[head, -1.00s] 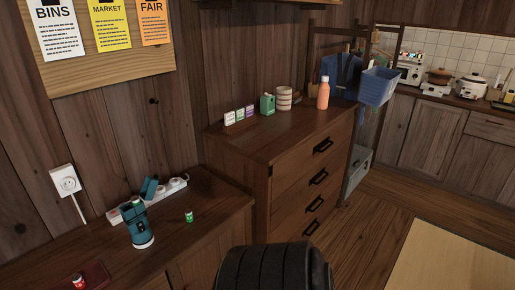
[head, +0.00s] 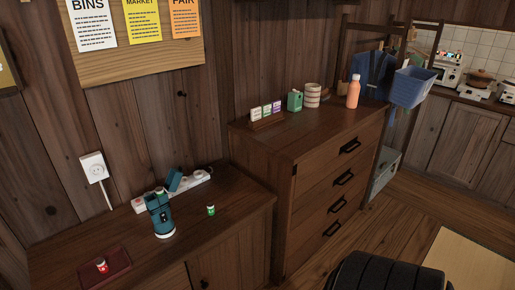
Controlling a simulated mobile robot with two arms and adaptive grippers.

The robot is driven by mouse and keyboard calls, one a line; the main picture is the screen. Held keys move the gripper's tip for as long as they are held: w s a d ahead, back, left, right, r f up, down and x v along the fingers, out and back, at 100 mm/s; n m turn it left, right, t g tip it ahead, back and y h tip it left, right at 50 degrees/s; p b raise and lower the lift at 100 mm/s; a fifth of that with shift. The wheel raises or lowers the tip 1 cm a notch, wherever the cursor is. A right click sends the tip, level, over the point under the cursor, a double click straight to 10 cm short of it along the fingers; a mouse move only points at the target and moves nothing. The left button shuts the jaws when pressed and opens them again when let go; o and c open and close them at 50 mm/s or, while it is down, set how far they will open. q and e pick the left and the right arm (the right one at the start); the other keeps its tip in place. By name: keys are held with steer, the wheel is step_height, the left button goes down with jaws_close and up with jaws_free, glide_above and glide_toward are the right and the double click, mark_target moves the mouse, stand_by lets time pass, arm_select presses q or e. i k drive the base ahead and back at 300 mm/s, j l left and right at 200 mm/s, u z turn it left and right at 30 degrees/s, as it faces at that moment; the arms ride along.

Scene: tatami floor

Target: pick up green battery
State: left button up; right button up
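The green battery (head: 211,210) is a small green cylinder with a pale band. It stands upright on the low wooden cabinet (head: 236,205), to the right of a teal device. A similar small red battery (head: 102,265) stands on a dark red tray (head: 119,262) near the cabinet's front left. Neither of my grippers shows in the head view.
The teal device (head: 160,218) and a white power strip (head: 186,190) stand behind and left of the green battery. Wooden floor (head: 402,203) lies open to the right.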

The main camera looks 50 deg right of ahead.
mark_target(210, 205)
steer(key=z, duration=1.3)
steer(key=u, duration=0.4)
steer(key=l+u, duration=0.45)
steer(key=l, duration=0.25)
steer(key=k+l+u, duration=0.1)
steer(key=l+u, duration=0.4)
steer(key=l, duration=0.25)
